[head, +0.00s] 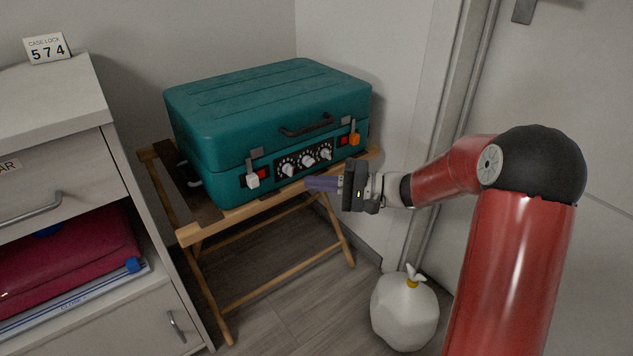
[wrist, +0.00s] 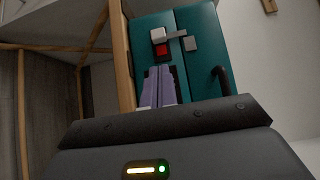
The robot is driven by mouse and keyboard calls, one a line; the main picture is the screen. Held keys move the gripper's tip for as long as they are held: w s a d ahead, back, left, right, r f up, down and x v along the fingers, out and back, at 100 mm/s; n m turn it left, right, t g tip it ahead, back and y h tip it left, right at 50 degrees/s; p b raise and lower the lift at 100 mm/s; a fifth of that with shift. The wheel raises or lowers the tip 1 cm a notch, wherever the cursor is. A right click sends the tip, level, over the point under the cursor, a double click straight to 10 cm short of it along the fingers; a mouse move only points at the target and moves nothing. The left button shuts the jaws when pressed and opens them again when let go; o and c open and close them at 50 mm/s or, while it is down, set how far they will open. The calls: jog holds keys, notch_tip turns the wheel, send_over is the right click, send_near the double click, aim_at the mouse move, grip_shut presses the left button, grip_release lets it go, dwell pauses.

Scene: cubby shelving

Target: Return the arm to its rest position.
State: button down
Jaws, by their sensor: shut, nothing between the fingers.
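My gripper (head: 322,184) is at the end of my red arm, in front of the right part of a teal case's front face. Its purple fingers (wrist: 160,86) are together in the wrist view, with nothing between them. The teal case (head: 270,95) stands closed on a wooden folding stand (head: 275,200). I cannot tell whether the fingertips touch the case. In the wrist view the case (wrist: 205,30) fills the upper middle.
A cabinet (head: 50,110) with a card reading 574 (head: 46,48) stands at left; its open compartment holds a red folded item (head: 70,255). A tied white bag (head: 404,310) sits on the floor below my arm. A door (head: 570,90) and wall are close at right.

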jog(key=shift+s, duration=0.1)
jog(key=s+r+n+g+h+p, duration=0.1)
jog(key=s+r+n+g+h, duration=0.15)
jog(key=s+h, duration=1)
jog(key=s+d+r+t+h+p, duration=0.1)
jog(key=s+d+t+h, duration=0.3)
jog(key=s+d, duration=0.8)
jog(key=s+r+h, duration=0.1)
jog(key=s, duration=0.2)
jog(key=shift+s+d+r+t, duration=0.15)
jog(key=shift+d+r+t, duration=0.1)
jog(key=shift+d+t, duration=0.15)
jog(key=c, duration=2.1)
grip_release()
jog(key=shift+c, duration=0.2)
